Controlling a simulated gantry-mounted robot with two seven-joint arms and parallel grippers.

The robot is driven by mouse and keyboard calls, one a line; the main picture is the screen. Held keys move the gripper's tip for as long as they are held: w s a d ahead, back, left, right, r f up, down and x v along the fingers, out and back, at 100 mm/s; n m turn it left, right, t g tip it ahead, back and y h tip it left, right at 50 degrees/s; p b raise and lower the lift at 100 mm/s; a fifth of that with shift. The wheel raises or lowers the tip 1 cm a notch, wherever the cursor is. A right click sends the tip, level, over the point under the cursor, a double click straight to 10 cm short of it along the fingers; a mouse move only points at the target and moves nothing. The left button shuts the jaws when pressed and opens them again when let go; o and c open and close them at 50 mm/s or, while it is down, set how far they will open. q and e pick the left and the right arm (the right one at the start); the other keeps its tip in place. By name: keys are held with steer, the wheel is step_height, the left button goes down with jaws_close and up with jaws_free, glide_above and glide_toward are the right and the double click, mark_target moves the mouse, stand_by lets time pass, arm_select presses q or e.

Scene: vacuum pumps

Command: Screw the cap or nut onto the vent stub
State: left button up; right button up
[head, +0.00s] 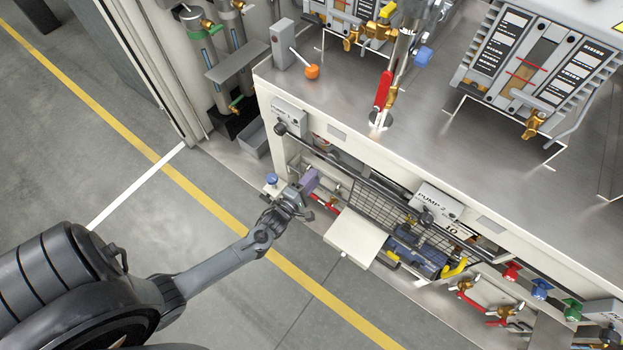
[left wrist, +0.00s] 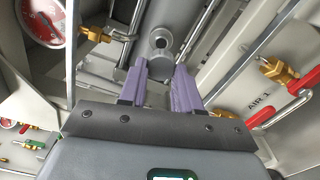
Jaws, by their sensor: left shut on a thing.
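My left gripper (head: 312,180) reaches from the left into the open front of the bench, its purple fingers pointing into the lower bay. In the left wrist view the two purple fingers (left wrist: 160,62) stand a little apart and are shut on a small round metal part, the cap or nut (left wrist: 160,41), at their tips. My right gripper is not in view.
A pressure gauge (left wrist: 42,18) and a brass fitting (left wrist: 96,34) are left of the fingers. A brass valve (left wrist: 278,70) with a red handle (left wrist: 290,108) is at right. A white box (head: 352,237) and black mesh (head: 375,208) are beside the gripper. Floor at left is clear.

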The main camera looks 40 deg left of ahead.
arm_select(q)
steer(key=shift+w+a+b, duration=0.15)
steer(key=shift+w+b, duration=0.15)
steer(key=shift+w, duration=0.6)
steer(key=shift+w+a+b, duration=0.15)
steer(key=shift+w+b, duration=0.15)
steer(key=shift+w, duration=0.6)
steer(key=shift+f, duration=0.1)
steer(key=shift+w, duration=0.1)
steer(key=shift+w, duration=0.2)
steer(key=shift+w+b, duration=0.3)
steer(key=shift+w, duration=0.25)
